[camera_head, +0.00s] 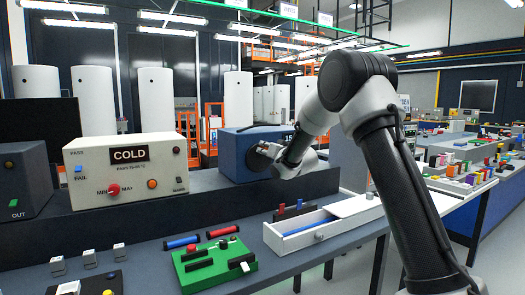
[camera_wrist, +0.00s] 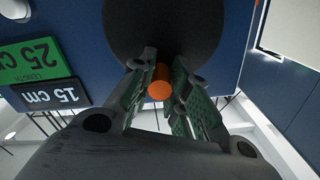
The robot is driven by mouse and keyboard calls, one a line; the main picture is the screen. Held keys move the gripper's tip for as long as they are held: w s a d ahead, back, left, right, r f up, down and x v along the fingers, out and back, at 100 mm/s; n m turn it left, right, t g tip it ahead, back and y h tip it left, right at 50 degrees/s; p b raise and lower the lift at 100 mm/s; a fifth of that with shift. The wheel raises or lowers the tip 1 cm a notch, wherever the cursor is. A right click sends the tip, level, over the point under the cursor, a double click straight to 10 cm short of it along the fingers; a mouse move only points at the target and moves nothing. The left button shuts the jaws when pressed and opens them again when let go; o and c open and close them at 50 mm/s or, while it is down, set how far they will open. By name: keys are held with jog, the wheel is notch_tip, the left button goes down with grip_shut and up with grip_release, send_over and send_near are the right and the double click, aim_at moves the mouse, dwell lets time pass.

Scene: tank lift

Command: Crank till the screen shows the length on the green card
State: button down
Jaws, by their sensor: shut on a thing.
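A blue box (camera_head: 238,158) stands on the bench's raised back shelf, with a dark round crank disc (camera_wrist: 165,30) on its face. An orange crank knob (camera_wrist: 159,84) sticks out from the disc. My gripper (camera_wrist: 160,92) is shut on this knob, with a finger on each side; it hides the knob in the head view. The black screen (camera_wrist: 48,95) reads 15 cm, upside down in the wrist view. The green card (camera_wrist: 38,60) beside it reads 25 cm, LENGTH. In the head view my arm partly covers the screen (camera_head: 288,138), and the card cannot be made out.
Left of the blue box stands a cream COLD panel (camera_head: 130,172) with a red knob. In front lie a green tool board (camera_head: 215,266), red and blue cylinders (camera_head: 180,242) and an open white drawer box (camera_head: 285,241). A cluttered side bench (camera_head: 470,185) stands right of my arm.

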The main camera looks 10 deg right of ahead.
aim_at(268, 164)
jog(key=d+f+m, duration=0.1)
jog(key=f+m, duration=0.1)
jog(key=m, duration=0.4)
jog(key=d+f+m, duration=0.1)
jog(key=f+m, duration=0.1)
jog(key=m, duration=0.5)
jog(key=w+d+f+m, duration=0.1)
jog(key=f+m, duration=0.1)
jog(key=m, duration=0.5)
jog(key=shift+d+f, duration=0.15)
jog(key=shift+d, duration=0.05)
jog(key=m, duration=0.1)
jog(key=f+m, duration=0.1)
jog(key=m, duration=0.1)
jog(key=shift+s+a+f+m, duration=0.1)
jog(key=shift+a+m, duration=0.2)
jog(key=shift+a, duration=0.05)
jog(key=shift+s+a+f+m, duration=0.1)
jog(key=shift+a+f+m, duration=0.2)
jog(key=shift+m, duration=0.55)
jog(key=shift+s+a+f+m, duration=0.1)
jog(key=shift+a+f+m, duration=0.15)
jog(key=shift+m, duration=0.6)
jog(key=c, duration=1.3)
grip_release()
